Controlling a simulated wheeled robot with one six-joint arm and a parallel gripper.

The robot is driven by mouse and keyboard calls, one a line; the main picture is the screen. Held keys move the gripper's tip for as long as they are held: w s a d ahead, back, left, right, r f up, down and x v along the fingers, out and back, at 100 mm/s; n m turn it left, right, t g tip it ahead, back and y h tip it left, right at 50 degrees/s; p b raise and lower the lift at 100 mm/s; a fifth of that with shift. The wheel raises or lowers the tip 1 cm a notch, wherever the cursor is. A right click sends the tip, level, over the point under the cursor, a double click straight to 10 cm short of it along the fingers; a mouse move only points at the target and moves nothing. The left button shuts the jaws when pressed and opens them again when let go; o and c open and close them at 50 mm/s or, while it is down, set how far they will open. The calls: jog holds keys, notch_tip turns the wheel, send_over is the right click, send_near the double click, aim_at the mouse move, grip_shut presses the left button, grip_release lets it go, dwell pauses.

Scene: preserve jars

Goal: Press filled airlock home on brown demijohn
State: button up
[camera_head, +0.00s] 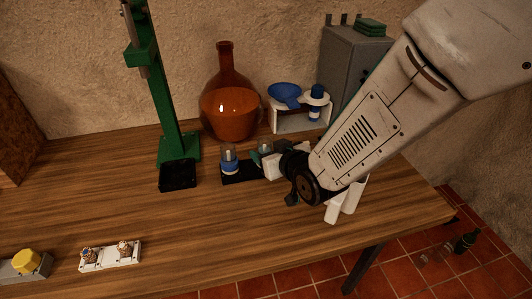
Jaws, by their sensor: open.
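The brown demijohn (229,112) stands at the back of the table against the wall. It is amber glass with a narrow neck, and no airlock shows in its mouth. A small clear piece with blue and white parts (229,161), which may be an airlock, stands upright on a black tray (236,178). A similar clear piece (265,147) stands to its right, partly hidden. My gripper (262,160) is low at the tray's right end, in front of and below the demijohn. It is open; its fingertips are small and partly hidden, and I cannot tell whether they touch anything.
A green press stand (172,100) rises left of the demijohn. A white rack with a blue funnel (285,93) and a grey cabinet (350,58) stand right. A white tray (110,257) lies front left. The table's middle left is clear.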

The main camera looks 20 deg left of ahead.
jog(key=shift+x, duration=1.5)
jog(key=c, duration=1.1)
notch_tip(320, 180, up, 10)
